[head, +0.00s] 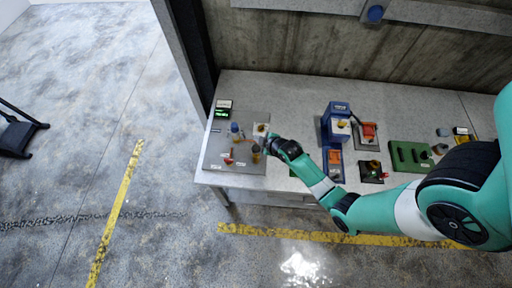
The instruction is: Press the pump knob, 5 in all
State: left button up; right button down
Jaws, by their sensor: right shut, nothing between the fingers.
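A grey panel (215,153) lies on the left end of the table. It carries several small controls: a blue knob (235,127), a pale block with an orange-brown top (261,128), a red part (229,160) and a small dark and yellowish part (256,153). The labels are too small to read, so I cannot tell which control is the pump knob. My right gripper (265,147) is shut and empty at the panel's right side, close to the pale block. I cannot tell whether it touches anything. My left gripper is not in view.
The grey table (290,88) also holds a blue device (338,122), a red-topped unit (368,131) and a green board (405,155). A small display (222,113) with green digits stands behind the panel. A concrete wall (290,42) rises behind the table.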

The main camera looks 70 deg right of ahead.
jog(key=b, duration=0.4)
send_over(259, 150)
notch_tip(259, 150, down, 5)
jog(key=shift+w+r, duration=0.15)
jog(key=shift+r, duration=0.05)
jog(key=shift+f+b, duration=0.65)
jog(key=shift+f, duration=0.05)
dwell(0.9)
jog(key=shift+f+b, duration=0.3)
jog(key=shift+f, duration=0.1)
jog(key=shift+f+b, duration=1.65)
jog(key=shift+f, duration=0.35)
dwell(1.3)
jog(key=shift+r, duration=0.15)
jog(key=shift+r+p, duration=2.25)
jog(key=shift+p, duration=0.05)
